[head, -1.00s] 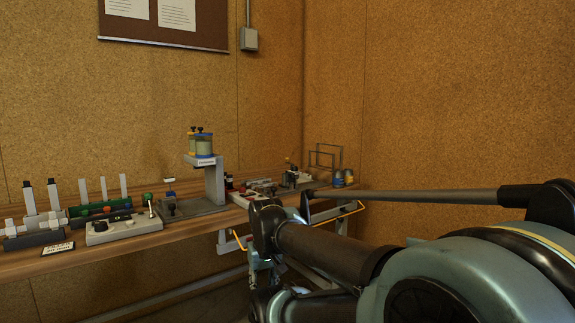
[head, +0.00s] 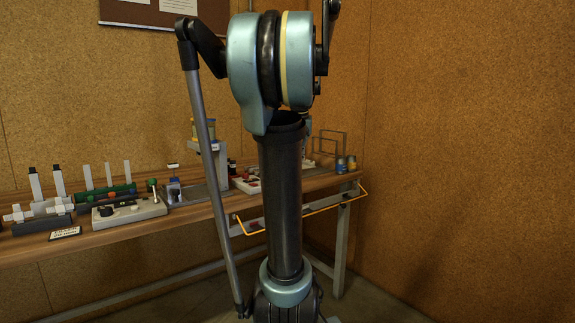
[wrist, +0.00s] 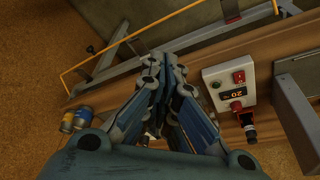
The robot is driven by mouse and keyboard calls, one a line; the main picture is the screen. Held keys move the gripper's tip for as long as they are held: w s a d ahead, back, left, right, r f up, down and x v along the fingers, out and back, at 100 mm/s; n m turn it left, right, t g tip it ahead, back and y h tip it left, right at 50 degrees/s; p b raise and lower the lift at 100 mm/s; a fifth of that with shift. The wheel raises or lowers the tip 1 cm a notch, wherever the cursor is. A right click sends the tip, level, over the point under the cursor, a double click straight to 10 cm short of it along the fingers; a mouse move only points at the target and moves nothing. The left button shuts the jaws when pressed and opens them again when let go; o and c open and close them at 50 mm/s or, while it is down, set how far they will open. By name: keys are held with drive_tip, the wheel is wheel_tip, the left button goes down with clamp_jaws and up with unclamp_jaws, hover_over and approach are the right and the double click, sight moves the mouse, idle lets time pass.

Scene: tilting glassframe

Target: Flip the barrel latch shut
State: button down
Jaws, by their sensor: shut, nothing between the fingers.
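I cannot make out a barrel latch for certain in either view; my arm covers part of the bench in the head view. In the wrist view my gripper (wrist: 166,68) is shut and empty, its fingers meeting in front of the bench (wrist: 290,45). Its fingers hide part of the bench, and small metal parts show between them, too unclear to name. The gripper does not show in the head view.
A white panel with red switches and a display (wrist: 228,85) lies right of the gripper. Jars (wrist: 75,120) stand left. An orange rail (head: 325,208) runs along the bench front. Fixtures, including a white lever box (head: 130,211), fill the bench's left part.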

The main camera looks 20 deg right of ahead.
drive_tip(key=w+d+r+m, duration=0.1)
drive_tip(key=w+d+r, duration=0.2)
drive_tip(key=d, duration=0.5)
drive_tip(key=w+d+r+m, duration=0.1)
drive_tip(key=w+d+r, duration=0.2)
drive_tip(key=d, duration=0.6)
drive_tip(key=w+d+r+m+h, duration=0.1)
drive_tip(key=w+d+r, duration=0.2)
drive_tip(key=d, duration=0.5)
drive_tip(key=shift+w+d+r, duration=0.2)
drive_tip(key=shift+w+d, duration=0.05)
drive_tip(key=shift+d, duration=0.05)
drive_tip(key=shift+d, duration=0.1)
